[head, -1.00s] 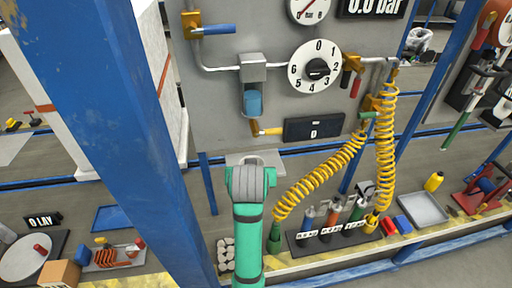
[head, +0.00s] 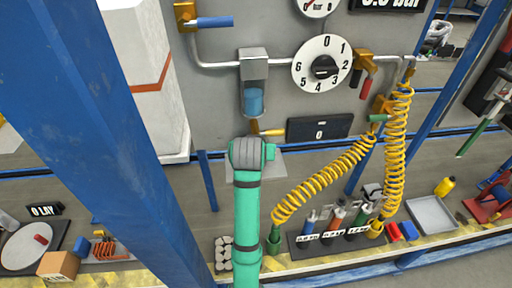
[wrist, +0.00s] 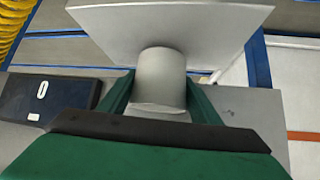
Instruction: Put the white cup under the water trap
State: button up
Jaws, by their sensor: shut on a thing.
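The water trap (head: 253,101) hangs on the grey panel in the head view, a blue-tinted bowl under a metal block. A drain valve with a yellow handle (head: 268,132) sits below it. The white cup (wrist: 160,78) is between the green fingers of my gripper (wrist: 160,90) in the wrist view, and the gripper is shut on it. My wrist hides the cup and fingers in the head view, just below the drain valve. A pale shelf plate (head: 272,168) lies below the trap. It also shows behind the cup in the wrist view (wrist: 210,25); I cannot tell whether they touch.
A dark display box (head: 320,127) reading 0 is right of the valve. A yellow coiled hose (head: 325,180) hangs to the right. A blue post (head: 95,130) stands left of my arm. Tools in a dark rack (head: 335,235) stand on the bench below.

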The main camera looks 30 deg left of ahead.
jog(key=shift+s+f, duration=0.15)
jog(key=shift+f, duration=0.1)
jog(key=shift+c, duration=0.5)
jog(key=shift+s, duration=0.1)
jog(key=shift+f, duration=0.1)
jog(key=o, duration=1)
jog(key=shift+a, duration=0.1)
jog(key=shift+c, duration=0.2)
